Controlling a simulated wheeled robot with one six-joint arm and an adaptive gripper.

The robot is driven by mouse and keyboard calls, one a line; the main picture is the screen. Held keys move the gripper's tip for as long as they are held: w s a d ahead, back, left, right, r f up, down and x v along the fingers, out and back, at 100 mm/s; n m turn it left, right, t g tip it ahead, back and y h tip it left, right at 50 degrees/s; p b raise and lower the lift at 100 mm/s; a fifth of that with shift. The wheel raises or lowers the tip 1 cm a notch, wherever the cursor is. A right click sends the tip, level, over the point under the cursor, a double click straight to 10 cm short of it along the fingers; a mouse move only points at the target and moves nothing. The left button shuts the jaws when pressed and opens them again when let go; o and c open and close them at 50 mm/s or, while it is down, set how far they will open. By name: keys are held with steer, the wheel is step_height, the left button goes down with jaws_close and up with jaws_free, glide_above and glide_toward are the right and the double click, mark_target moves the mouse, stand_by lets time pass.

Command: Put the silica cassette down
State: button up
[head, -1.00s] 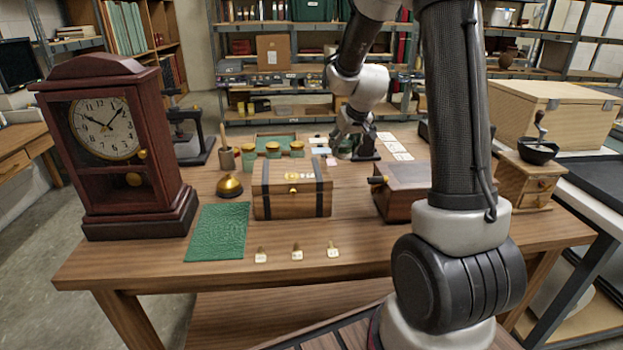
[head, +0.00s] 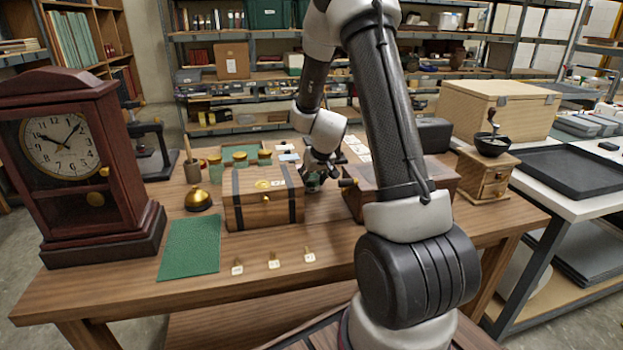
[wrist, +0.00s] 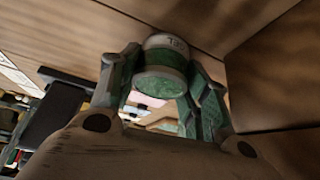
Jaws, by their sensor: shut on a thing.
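The silica cassette shows in the wrist view as a small round canister (wrist: 162,82) with a green face and a pale, lettered band. My gripper (head: 318,172) is shut on it, with one finger on each side. In the head view, a bit of green cassette (head: 313,183) shows under my gripper, just right of the banded wooden chest (head: 263,212). It is low over the wooden table (head: 340,255). I cannot tell whether its underside touches the table.
The brown wooden box (head: 362,203) stands close on the right. A mantel clock (head: 128,215), green mat (head: 190,247) and brass bell (head: 198,200) are at left. Small tags (head: 274,264) lie in front. The front right tabletop is clear.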

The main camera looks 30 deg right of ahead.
steer(key=o, duration=1)
steer(key=shift+f, duration=0.1)
